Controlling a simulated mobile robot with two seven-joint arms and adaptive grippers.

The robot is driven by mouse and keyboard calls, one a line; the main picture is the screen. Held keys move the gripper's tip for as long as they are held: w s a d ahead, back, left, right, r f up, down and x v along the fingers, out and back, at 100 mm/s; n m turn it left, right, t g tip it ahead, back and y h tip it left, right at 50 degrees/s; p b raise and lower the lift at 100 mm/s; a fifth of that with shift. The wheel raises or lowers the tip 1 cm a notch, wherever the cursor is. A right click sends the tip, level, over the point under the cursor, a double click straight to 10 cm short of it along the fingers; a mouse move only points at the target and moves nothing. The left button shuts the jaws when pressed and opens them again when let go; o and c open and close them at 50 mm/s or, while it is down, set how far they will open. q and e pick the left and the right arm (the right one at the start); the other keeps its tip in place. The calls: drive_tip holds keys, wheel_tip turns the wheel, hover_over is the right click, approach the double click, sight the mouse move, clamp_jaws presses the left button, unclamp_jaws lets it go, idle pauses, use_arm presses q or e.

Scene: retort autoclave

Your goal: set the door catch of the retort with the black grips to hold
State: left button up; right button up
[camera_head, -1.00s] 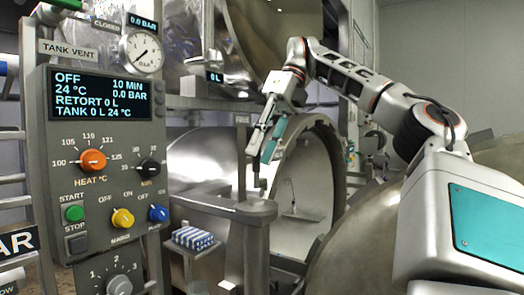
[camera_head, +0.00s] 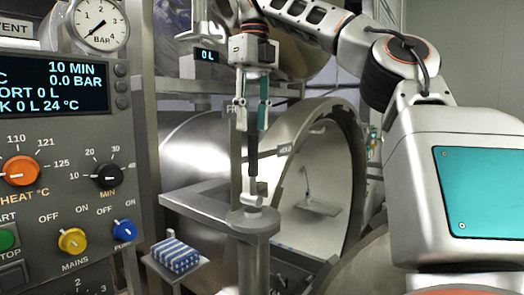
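The retort (camera_head: 335,180) stands open, and I see into its pale inside. In front of it the door catch shows as an upright lever with a black grip (camera_head: 253,158) on a grey post (camera_head: 254,222). A plate reading FREE (camera_head: 232,110) is partly hidden behind my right gripper, and a plate that seems to read HOLD (camera_head: 286,150) is right of the grip. My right gripper (camera_head: 251,122) points down over the top of the grip, its fingers apart. I cannot tell whether they touch it. My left gripper is out of view.
A control panel (camera_head: 60,180) with knobs and a display fills the left, with a pressure gauge (camera_head: 101,24) above it. A small shelf (camera_head: 190,271) carries a blue-and-white striped pack (camera_head: 177,255). A grey ledge (camera_head: 205,203) lies left of the post.

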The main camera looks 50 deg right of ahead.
sight(253, 170)
drive_tip(key=shift+s+d+f, duration=0.1)
drive_tip(key=shift+d+f, duration=0.05)
drive_tip(key=shift+f, duration=0.65)
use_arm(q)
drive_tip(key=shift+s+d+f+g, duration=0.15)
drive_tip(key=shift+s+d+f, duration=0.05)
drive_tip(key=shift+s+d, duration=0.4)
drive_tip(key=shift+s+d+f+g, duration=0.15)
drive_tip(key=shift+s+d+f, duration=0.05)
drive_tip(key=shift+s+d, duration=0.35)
use_arm(e)
drive_tip(key=shift+f, duration=3.4)
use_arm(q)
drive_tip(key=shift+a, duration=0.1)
use_arm(e)
clamp_jaws()
